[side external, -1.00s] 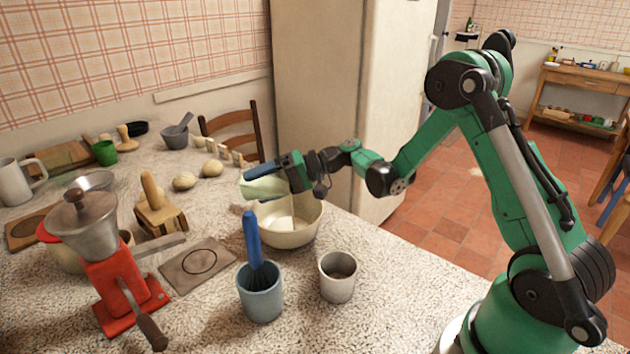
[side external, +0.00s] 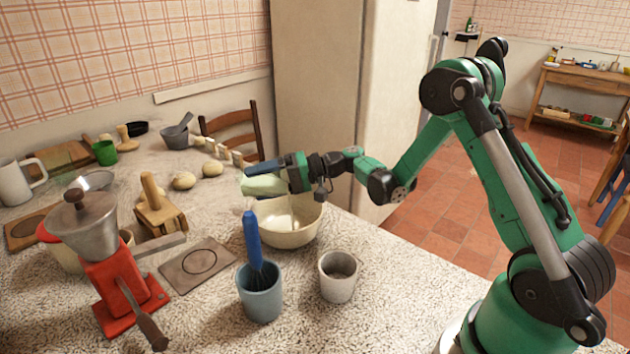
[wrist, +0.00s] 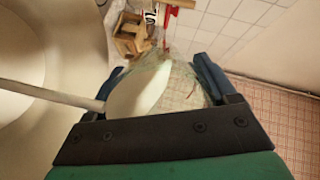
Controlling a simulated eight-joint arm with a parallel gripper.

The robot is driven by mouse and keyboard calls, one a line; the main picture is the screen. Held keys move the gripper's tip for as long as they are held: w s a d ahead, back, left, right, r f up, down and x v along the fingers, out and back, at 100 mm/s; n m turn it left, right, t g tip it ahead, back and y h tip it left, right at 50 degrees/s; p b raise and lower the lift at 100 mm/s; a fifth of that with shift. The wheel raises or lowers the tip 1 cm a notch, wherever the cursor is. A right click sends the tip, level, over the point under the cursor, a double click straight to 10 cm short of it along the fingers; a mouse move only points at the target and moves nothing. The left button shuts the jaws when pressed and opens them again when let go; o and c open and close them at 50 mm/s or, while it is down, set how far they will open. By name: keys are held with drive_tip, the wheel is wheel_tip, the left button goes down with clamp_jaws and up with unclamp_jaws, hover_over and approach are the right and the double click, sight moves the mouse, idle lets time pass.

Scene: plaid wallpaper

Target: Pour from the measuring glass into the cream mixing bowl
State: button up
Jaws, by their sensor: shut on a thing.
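The measuring glass (side external: 264,186) is clear, pale green in the side view, and tilted far over above the cream mixing bowl (side external: 291,239). My gripper (side external: 272,172) is shut on the glass. In the wrist view the transparent glass (wrist: 183,85) is between the fingers (wrist: 164,87), with white contents (wrist: 138,92) inside. A pale, narrow band (wrist: 50,92), looking like a poured stream, runs from the glass's mouth across the bowl (wrist: 85,35). A thin pale streak shows in the bowl in the side view. Part of the bowl is hidden behind my gripper.
A blue cup (side external: 261,297) with a blue-handled whisk (side external: 252,242) and a grey cup (side external: 338,284) stand in front of the bowl. A red grinder (side external: 112,280) and a flat grey board (side external: 197,264) are to the left. Eggs or dough balls (side external: 184,181) lie behind.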

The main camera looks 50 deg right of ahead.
drive_tip(key=shift+s+d+r+t+y, duration=0.1)
drive_tip(key=shift+r+t+y, duration=0.15)
drive_tip(key=shift+t+y, duration=0.2)
idle(0.4)
drive_tip(key=shift+s+d+f+t+y, duration=0.2)
drive_tip(key=shift+f+t+y, duration=0.3)
drive_tip(key=shift+y, duration=0.15)
idle(1.0)
drive_tip(key=shift+s+d+r+n+t+y, duration=0.15)
drive_tip(key=shift+r+t+y, duration=0.15)
drive_tip(key=shift+r, duration=0.2)
drive_tip(key=shift+s+r+n+t+y, duration=0.1)
drive_tip(key=shift+r+n+t+y, duration=0.05)
drive_tip(key=shift+r+y, duration=0.3)
idle(0.3)
drive_tip(key=shift+s+d+r+t+y, duration=0.1)
drive_tip(key=shift+d+r+t+y, duration=0.1)
drive_tip(key=shift+t+y, duration=0.15)
idle(0.4)
